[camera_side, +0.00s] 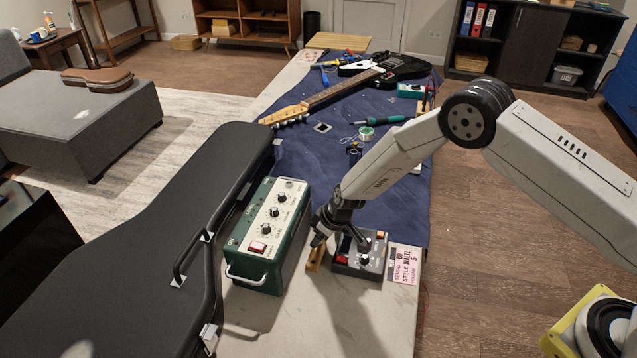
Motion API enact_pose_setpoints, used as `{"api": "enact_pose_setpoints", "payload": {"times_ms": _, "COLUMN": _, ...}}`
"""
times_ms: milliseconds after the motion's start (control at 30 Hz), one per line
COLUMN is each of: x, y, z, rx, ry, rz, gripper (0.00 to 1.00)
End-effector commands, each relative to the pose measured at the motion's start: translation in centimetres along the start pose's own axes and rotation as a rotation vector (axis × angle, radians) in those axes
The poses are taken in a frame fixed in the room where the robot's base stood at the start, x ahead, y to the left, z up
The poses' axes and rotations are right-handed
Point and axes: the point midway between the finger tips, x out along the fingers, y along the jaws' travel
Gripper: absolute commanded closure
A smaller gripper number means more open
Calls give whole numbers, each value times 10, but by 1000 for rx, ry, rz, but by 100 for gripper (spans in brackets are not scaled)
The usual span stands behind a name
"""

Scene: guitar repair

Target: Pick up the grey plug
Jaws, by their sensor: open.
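My gripper (339,240) points down at the front of the table, with its jaws open. I cannot make out a grey plug with certainty. Small dark pieces (354,153) lie on the blue cloth beyond the gripper, too small to identify.
The green box (270,238) with knobs stands left of my gripper. A black guitar case (170,235) lies further left. A printed card (404,264) is right of the control box. An electric guitar (345,90) and tools lie on the blue cloth (300,160).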

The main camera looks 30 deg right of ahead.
Motion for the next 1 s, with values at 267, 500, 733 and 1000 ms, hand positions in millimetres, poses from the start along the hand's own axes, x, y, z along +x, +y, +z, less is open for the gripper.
{"api": "enact_pose_setpoints", "payload": {"times_ms": 267, "x": 0, "y": 0, "z": 0, "rx": 0, "ry": 0, "rz": 0, "gripper": 57}}
{"api": "enact_pose_setpoints", "payload": {"times_ms": 500, "x": 0, "y": 0, "z": 0, "rx": 0, "ry": 0, "rz": 0, "gripper": 100}}
{"api": "enact_pose_setpoints", "payload": {"times_ms": 733, "x": 0, "y": 0, "z": 0, "rx": 0, "ry": 0, "rz": 0, "gripper": 100}}
{"api": "enact_pose_setpoints", "payload": {"times_ms": 1000, "x": -7, "y": 0, "z": -3, "rx": 1, "ry": 2, "rz": 0, "gripper": 100}}
